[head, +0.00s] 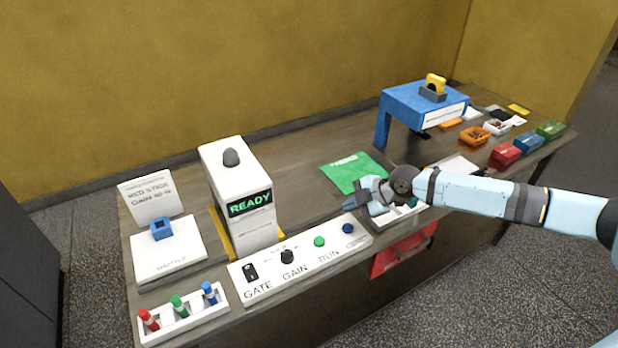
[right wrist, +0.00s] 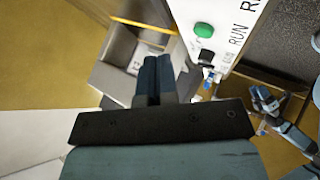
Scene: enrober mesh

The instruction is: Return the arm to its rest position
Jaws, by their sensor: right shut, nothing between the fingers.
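My right arm (head: 478,193) reaches in from the right edge of the head view, stretched across the front of the table. My right gripper (head: 350,204) is shut and empty, just behind the control panel's right end and beside the green mat. In the right wrist view its dark fingers (right wrist: 152,75) are together over a grey open box. Its height above the table is hard to judge. My left gripper is absent from the head view. Small pale blue and dark parts in the right wrist view (right wrist: 268,104) look like my left arm, too small to read.
The control panel (head: 258,293) and the white machine reading READY (head: 240,236) stand left of the gripper. A green mat (head: 352,176) lies behind it. A blue stand (head: 400,98) and several coloured boxes stand further right.

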